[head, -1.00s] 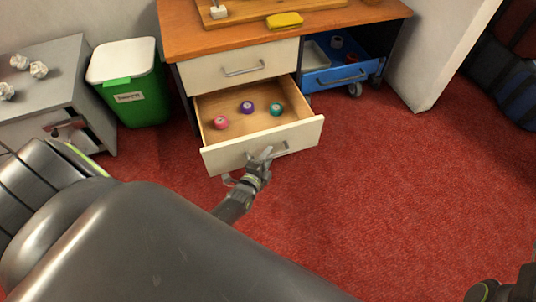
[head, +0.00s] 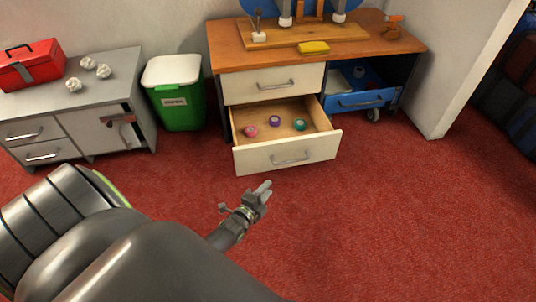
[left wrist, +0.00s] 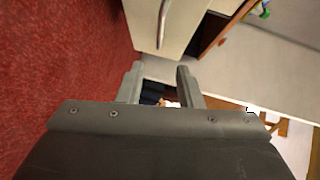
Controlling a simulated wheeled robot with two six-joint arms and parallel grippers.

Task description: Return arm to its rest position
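My left gripper (head: 263,190) is in front of the open drawer (head: 290,154), above the red floor, apart from the drawer's handle (head: 290,159). In the left wrist view the two fingers of this gripper (left wrist: 158,82) stand apart with nothing between them. The drawer front and its handle also show beyond them (left wrist: 163,22). The left arm reaches in from the lower left. My right gripper is not in view.
The open drawer holds a pink roll (head: 251,132), a purple roll (head: 275,121) and a teal roll (head: 300,125). A green bin (head: 178,108) and grey cabinet (head: 70,100) stand left. A blue cart (head: 357,101) is under the bench (head: 226,48). The right floor is clear.

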